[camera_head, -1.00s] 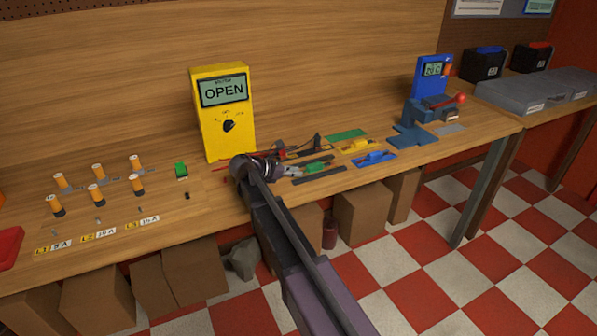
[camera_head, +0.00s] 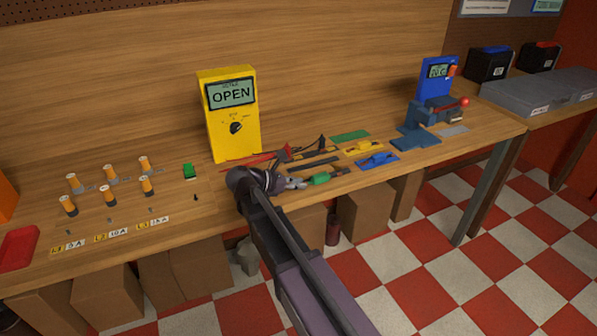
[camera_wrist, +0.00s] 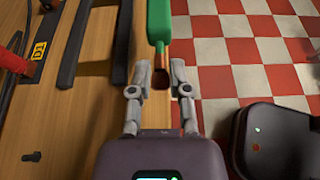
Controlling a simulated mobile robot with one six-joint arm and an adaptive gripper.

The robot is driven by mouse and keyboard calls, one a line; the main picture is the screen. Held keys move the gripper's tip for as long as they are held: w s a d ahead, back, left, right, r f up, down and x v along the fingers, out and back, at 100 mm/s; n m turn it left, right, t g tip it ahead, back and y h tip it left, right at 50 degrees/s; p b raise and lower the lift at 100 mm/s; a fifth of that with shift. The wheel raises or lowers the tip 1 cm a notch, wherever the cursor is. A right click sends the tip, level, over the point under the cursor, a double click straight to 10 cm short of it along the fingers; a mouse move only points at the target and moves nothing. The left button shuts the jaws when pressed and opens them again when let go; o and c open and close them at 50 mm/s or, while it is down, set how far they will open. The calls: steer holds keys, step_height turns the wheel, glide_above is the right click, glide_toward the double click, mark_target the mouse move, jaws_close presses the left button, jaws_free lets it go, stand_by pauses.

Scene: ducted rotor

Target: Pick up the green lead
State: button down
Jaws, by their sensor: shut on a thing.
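The green lead (camera_head: 320,179) has a green body with a dark reddish-brown end. My gripper (camera_head: 299,184) is shut on that end at the bench's front edge. In the wrist view, the brown end sits between the two fingers of my gripper (camera_wrist: 161,84), and the green body of the lead (camera_wrist: 158,22) extends ahead of them. There the lead appears against the checkered floor, just past the bench edge. Its far end is cut off in the wrist view.
A yellow meter (camera_head: 232,135) reading OPEN stands behind my gripper. A yellow lead (camera_head: 363,147) and blue lead (camera_head: 377,159) lie on mats to the right. A green mat (camera_head: 350,136) lies bare. Dark strips (camera_wrist: 83,45) lie left of my gripper. Orange-topped cylinders (camera_head: 108,193) stand at left.

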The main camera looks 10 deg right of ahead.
steer(key=s, duration=0.5)
steer(key=shift+s+a+r, duration=0.25)
steer(key=shift+s+a, duration=0.1)
steer(key=shift+a, duration=0.05)
stand_by(0.6)
